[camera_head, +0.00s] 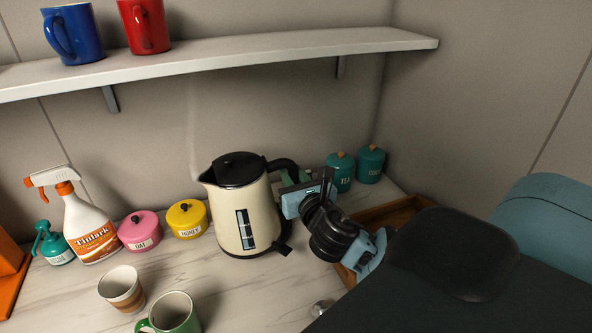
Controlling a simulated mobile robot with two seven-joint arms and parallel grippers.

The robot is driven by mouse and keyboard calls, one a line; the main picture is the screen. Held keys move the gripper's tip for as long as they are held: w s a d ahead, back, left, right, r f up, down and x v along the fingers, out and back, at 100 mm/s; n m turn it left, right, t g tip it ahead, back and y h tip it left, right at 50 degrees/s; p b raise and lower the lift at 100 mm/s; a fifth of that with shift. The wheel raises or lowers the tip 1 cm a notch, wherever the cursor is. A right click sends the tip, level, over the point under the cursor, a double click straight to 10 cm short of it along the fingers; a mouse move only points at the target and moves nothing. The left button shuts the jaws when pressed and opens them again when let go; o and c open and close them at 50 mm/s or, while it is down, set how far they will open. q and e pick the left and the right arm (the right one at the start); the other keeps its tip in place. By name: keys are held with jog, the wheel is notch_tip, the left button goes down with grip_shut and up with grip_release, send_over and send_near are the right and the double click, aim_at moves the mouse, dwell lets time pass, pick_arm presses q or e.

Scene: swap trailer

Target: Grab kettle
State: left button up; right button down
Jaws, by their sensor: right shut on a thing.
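The kettle (226,213) is cream with a black lid, a black handle on its right side and a dark level window. It stands upright on the marble counter, its spout to the left. My right gripper (292,188) is at the kettle's handle (284,165), on its right side, and is shut on it. The gripper body hides part of the handle's lower end. My left gripper is not in view.
A spray bottle (87,226), pink tin (139,231) and yellow tin (187,219) stand left of the kettle. A striped cup (122,289) and green mug (175,314) stand in front. Teal tins (341,172) stand behind. A shelf (230,60) with blue and red mugs hangs above.

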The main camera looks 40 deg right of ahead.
aim_at(257, 200)
jog(key=s+a+r, duration=0.1)
jog(key=s+a, duration=0.4)
jog(key=a, duration=0.2)
jog(key=shift+r, duration=0.3)
jog(key=shift+s+a, duration=0.15)
dwell(0.4)
jog(key=shift+s, duration=0.1)
